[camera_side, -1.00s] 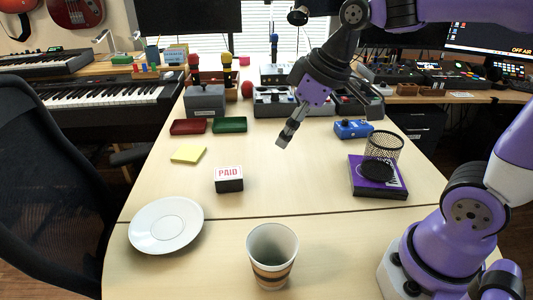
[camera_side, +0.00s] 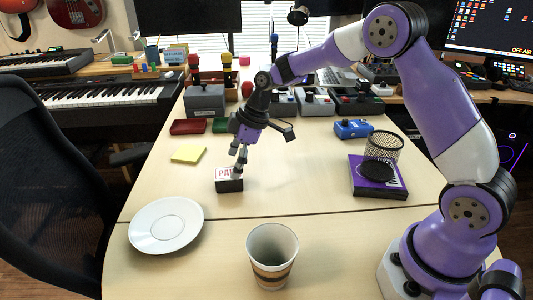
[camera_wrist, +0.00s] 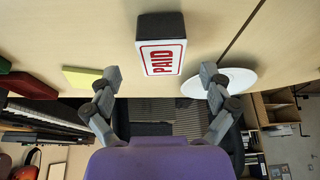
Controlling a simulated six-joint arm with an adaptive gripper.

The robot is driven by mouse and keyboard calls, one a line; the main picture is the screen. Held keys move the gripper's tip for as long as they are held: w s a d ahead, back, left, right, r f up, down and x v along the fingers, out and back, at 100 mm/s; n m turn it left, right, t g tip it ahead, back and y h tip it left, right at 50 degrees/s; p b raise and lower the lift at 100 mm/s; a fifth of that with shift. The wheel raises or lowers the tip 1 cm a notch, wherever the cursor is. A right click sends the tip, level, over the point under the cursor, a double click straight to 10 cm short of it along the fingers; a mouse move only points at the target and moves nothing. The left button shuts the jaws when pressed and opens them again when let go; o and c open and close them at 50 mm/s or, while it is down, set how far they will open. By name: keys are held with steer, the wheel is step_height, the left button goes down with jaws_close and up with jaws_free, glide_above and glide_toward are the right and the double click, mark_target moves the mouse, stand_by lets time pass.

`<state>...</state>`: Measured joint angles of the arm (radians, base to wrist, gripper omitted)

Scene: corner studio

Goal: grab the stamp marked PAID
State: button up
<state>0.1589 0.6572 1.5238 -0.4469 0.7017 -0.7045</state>
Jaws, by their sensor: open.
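The stamp marked PAID (camera_side: 229,186) is a small dark block with a white top and red lettering. It stands on the table, and my gripper partly covers its top in the side view. My gripper (camera_side: 240,168) points down just above its right part. In the wrist view the stamp (camera_wrist: 161,57) shows whole, with its label facing the camera. There the two fingers of my gripper (camera_wrist: 161,80) are spread wide, one on each side of it, with gaps between. Nothing is held. Whether a fingertip touches the stamp cannot be told.
A yellow note pad (camera_side: 188,155) lies behind the stamp to the left. A white plate (camera_side: 166,225) lies in front left and a paper cup (camera_side: 271,256) in front right. The table between is clear.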

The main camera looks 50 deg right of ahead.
mark_target(230, 172)
steer(key=x, duration=0.4)
steer(key=shift+a+f, duration=0.15)
steer(key=shift+f, duration=0.2)
steer(key=c, duration=1.3)
steer(key=shift+o, duration=0.2)
